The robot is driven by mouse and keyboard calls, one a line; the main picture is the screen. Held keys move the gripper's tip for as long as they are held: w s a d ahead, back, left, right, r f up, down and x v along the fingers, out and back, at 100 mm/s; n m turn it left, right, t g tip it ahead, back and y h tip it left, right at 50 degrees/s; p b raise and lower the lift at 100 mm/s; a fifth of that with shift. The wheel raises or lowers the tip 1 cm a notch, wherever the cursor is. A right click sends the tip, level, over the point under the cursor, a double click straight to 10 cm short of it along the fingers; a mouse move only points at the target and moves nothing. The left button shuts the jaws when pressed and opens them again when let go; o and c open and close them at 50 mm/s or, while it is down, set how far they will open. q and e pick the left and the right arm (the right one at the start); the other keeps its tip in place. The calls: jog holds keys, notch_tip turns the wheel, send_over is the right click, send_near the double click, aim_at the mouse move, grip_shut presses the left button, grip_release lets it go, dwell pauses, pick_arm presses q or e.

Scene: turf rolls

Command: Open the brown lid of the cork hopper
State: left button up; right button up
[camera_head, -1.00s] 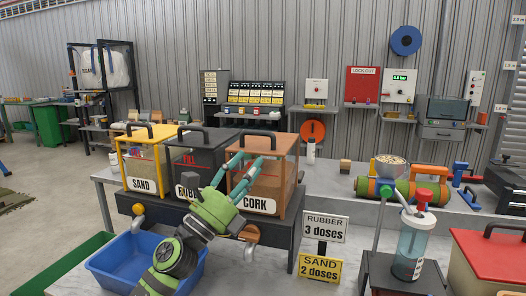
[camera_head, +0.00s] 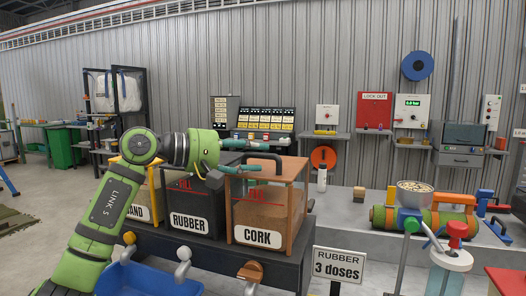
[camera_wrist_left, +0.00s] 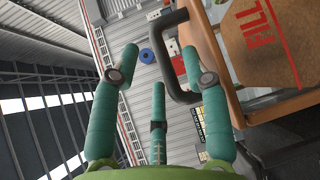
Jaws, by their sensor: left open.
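The cork hopper (camera_head: 265,212) is a clear-sided box with a brown frame and a CORK label. Its brown lid (camera_head: 290,169) lies flat on top, shut, with a black arched handle (camera_head: 266,157). My left gripper (camera_head: 246,156) is open at the left of the handle, its teal fingers pointing right at lid height. In the left wrist view the handle (camera_wrist_left: 166,72) shows by the right finger of the gripper (camera_wrist_left: 160,58). Whether they touch I cannot tell. My right gripper is not in view.
The black rubber hopper (camera_head: 190,205) stands close left of the cork one, partly under my left arm. The sand hopper (camera_head: 152,200) is beyond it, mostly hidden. A "RUBBER 3 doses" sign (camera_head: 338,265) stands at front right. The bench right of the cork hopper is partly clear.

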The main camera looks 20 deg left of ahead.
aim_at(271, 157)
pick_arm(q)
jog(key=shift+x, duration=1.1)
jog(key=shift+w+d, duration=0.2)
jog(key=shift+d, duration=0.05)
grip_shut()
pick_arm(e)
jog(key=shift+w+a+r, duration=0.1)
jog(key=shift+w+r, duration=0.25)
jog(key=shift+r, duration=0.05)
pick_arm(q)
jog(key=shift+p, duration=0.35)
pick_arm(e)
jog(key=shift+r, duration=0.1)
